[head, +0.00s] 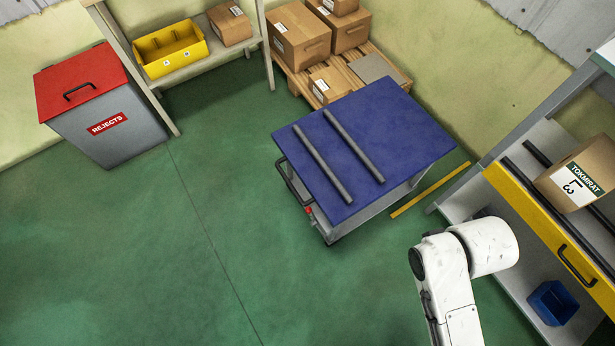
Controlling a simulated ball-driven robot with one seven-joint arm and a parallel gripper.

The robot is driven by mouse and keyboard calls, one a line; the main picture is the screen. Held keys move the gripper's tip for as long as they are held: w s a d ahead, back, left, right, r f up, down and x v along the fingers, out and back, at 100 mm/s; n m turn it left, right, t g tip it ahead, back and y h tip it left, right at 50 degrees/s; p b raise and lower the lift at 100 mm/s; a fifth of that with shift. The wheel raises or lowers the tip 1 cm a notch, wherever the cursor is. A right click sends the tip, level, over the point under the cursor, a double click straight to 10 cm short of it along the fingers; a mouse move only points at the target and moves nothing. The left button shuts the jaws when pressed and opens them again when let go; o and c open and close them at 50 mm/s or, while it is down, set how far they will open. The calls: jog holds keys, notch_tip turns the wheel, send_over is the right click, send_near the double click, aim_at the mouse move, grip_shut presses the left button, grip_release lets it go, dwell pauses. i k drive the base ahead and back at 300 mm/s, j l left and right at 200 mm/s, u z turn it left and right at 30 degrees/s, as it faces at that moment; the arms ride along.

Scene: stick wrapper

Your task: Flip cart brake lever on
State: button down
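The cart (411,133) stands right of centre, with a flat blue top carrying two dark parallel bars (340,157). A dark push handle (291,184) is on its left side. A small red part (308,210) shows low on the cart's near left side, below the handle. It may be the brake lever, but it is too small to tell its position. My white arm reaches in at the lower right, in front of the cart and apart from it. My gripper does not show in this view.
A grey rejects bin with a red lid (81,84) stands at the left. A pallet with cardboard boxes (298,35) is behind the cart. A shelf with a yellow front (541,222) and a blue bin (552,302) is at the right. Green floor (150,260) left of the cart is clear.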

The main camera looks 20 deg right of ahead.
aim_at(309, 209)
jog(key=i+j+z, duration=0.25)
jog(key=i+j, duration=0.25)
jog(key=i+j+z, duration=0.15)
jog(key=j, duration=0.3)
jog(key=i+j+z, duration=0.15)
jog(key=i+j, duration=0.15)
jog(key=i+j+z, duration=0.15)
jog(key=j, duration=0.3)
jog(key=i+j+z, duration=0.2)
jog(key=j, duration=0.95)
jog(key=k+j+z, duration=0.1)
jog(key=j+z, duration=0.15)
jog(key=j, duration=0.85)
jog(key=k+j+z, duration=0.2)
jog(key=j, duration=0.95)
jog(key=i, duration=0.1)
